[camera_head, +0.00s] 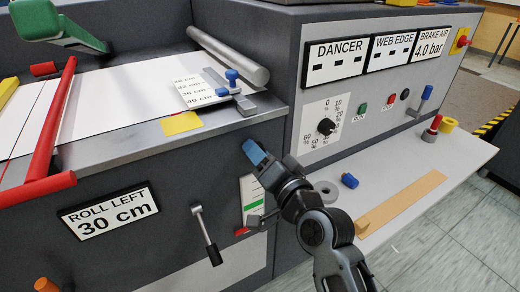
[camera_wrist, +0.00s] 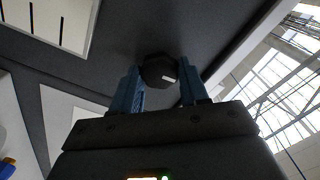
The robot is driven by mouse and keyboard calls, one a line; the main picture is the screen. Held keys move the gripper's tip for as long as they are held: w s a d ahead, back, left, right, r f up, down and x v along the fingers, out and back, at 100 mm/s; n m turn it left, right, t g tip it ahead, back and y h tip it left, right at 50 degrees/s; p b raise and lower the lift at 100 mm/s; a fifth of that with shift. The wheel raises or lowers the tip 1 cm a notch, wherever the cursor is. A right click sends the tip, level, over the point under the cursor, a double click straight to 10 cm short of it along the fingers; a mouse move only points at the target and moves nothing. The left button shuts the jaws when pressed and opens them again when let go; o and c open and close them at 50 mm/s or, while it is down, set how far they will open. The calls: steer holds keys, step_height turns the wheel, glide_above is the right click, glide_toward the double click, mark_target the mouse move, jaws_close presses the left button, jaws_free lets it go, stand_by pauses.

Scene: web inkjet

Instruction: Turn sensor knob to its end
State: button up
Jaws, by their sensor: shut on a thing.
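A dark, round-faced knob (camera_wrist: 159,70) with a short white mark sits between the two blue fingers of my gripper (camera_wrist: 160,88) in the wrist view. The gripper is shut on this knob, one finger at each side. In the head view my gripper (camera_head: 255,152) reaches the dark front of the machine, just below the grey top edge. The gripper hides the knob in that view. No lettering shows on the knob, and its end stop cannot be seen.
A white gauge strip with a green band (camera_head: 252,200) and a black-handled lever (camera_head: 207,237) lie below and left of my gripper. A percent dial (camera_head: 326,126) is to the right. A shelf (camera_head: 420,170) holds a grey ring (camera_head: 326,191) and a blue knob (camera_head: 349,181).

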steer(key=shift+f+m, duration=0.1)
steer(key=shift+m, duration=0.5)
steer(key=o, duration=1.1)
steer(key=shift+c, duration=0.2)
steer(key=v, duration=0.7)
steer(key=shift+s+d+b, duration=0.25)
steer(key=shift+s+b, duration=0.1)
steer(key=shift+b, duration=0.05)
